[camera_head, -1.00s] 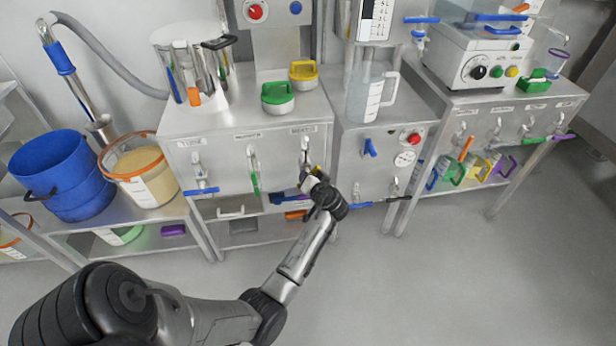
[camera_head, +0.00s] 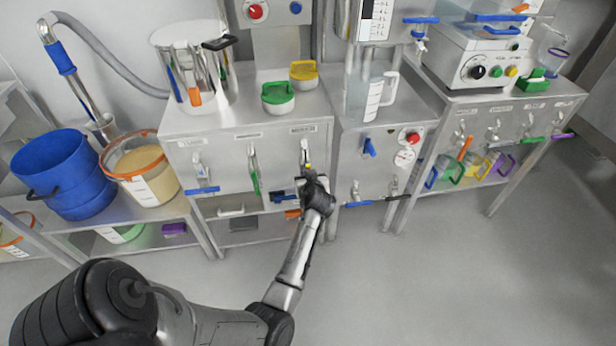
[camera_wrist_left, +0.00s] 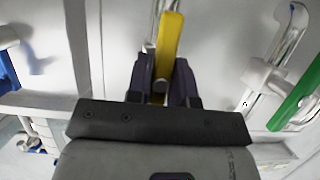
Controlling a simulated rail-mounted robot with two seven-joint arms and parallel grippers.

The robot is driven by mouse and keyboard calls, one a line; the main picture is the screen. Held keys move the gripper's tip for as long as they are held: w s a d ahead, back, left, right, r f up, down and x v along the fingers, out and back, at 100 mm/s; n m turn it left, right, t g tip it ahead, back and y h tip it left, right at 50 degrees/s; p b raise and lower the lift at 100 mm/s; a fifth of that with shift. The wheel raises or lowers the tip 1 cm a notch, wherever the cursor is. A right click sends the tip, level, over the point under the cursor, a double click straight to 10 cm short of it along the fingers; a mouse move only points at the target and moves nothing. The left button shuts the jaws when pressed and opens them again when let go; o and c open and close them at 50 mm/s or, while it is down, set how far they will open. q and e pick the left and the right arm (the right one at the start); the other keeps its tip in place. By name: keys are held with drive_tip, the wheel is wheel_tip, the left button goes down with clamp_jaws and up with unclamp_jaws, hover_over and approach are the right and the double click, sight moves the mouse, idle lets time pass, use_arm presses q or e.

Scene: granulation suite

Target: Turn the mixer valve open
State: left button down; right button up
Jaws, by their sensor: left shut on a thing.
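The valve (camera_head: 305,150) with a yellow handle is at the right end of the left cabinet's front, under a small label too small to read surely. In the head view, a bit of yellow shows just above my left gripper (camera_head: 310,182), which covers the rest of the handle. In the left wrist view, the yellow handle (camera_wrist_left: 168,42) stands between the two dark fingers of my left gripper (camera_wrist_left: 165,80), which are shut on it. The handle points roughly straight down along the cabinet front. My right gripper is in neither view.
Beside it are a valve with a green handle (camera_head: 255,183) and one with a blue handle (camera_head: 203,191). A second cabinet (camera_head: 375,180) with a blue-handled valve (camera_head: 357,204) stands close on the right. Open floor (camera_head: 420,280) lies in front.

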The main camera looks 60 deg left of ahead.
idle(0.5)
use_arm(q)
drive_tip(key=c, duration=1)
unclamp_jaws()
drive_tip(key=shift+c, duration=0.2)
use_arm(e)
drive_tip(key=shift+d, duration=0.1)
